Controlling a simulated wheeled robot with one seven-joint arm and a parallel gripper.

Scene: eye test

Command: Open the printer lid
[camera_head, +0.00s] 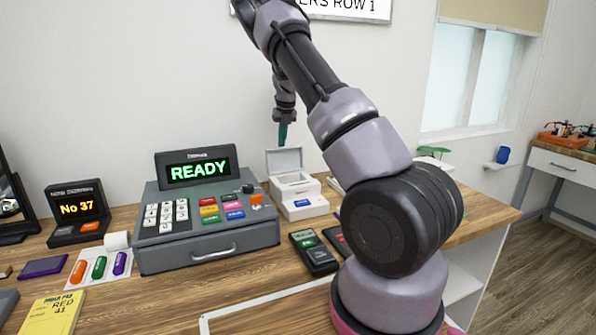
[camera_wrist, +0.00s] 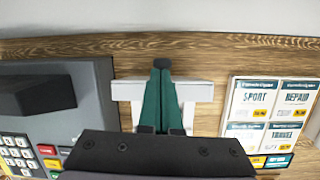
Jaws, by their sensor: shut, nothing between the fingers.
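The small white printer (camera_head: 297,203) stands on the wooden counter, right of the grey cash register. Its lid (camera_head: 284,160) stands upright at the back, and the open top shows a recess. My gripper (camera_head: 282,142) points down just above the lid's top edge, with its green fingers together and empty. Whether the fingertips touch the lid, I cannot tell. In the wrist view the closed fingers (camera_wrist: 162,68) cover the middle of the white printer (camera_wrist: 200,91), so much of it is hidden there.
The grey register (camera_head: 205,235) reading READY stands close to the printer's left. A dark card terminal (camera_head: 314,252) lies in front of it. A card with printed panels (camera_wrist: 268,112) lies to the right in the wrist view. The wall is close behind.

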